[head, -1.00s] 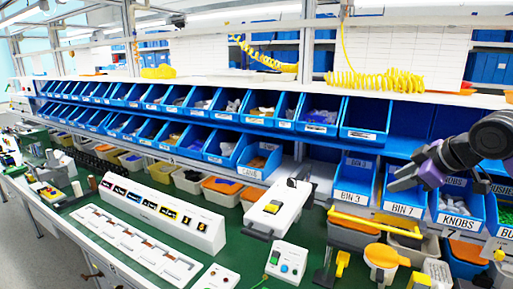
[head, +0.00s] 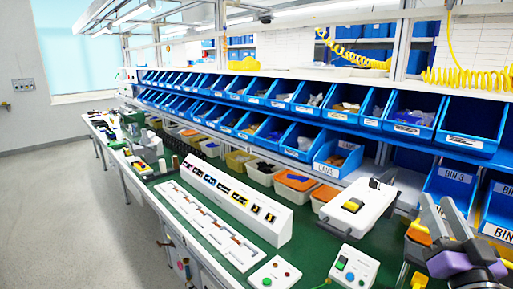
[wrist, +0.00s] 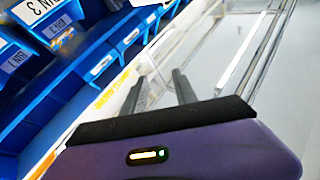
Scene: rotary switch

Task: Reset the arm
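My gripper (head: 437,202) is at the lower right of the head view, with its purple body below and its grey fingers pointing up. It stands in front of the blue bins. In the wrist view the two dark fingers (wrist: 158,78) are apart, with nothing between them. A white control box (head: 346,277) with a green and a blue control stands on the bench, left of my gripper. Another white box (head: 268,284) with coloured buttons stands left of it, cut by the lower edge.
The green-topped bench (head: 310,240) carries a long white panel (head: 236,210), a flat white strip (head: 215,222) and a white device with a yellow part (head: 352,206). Rows of blue bins (head: 300,140) stand behind. Open grey floor (head: 60,220) lies at the left.

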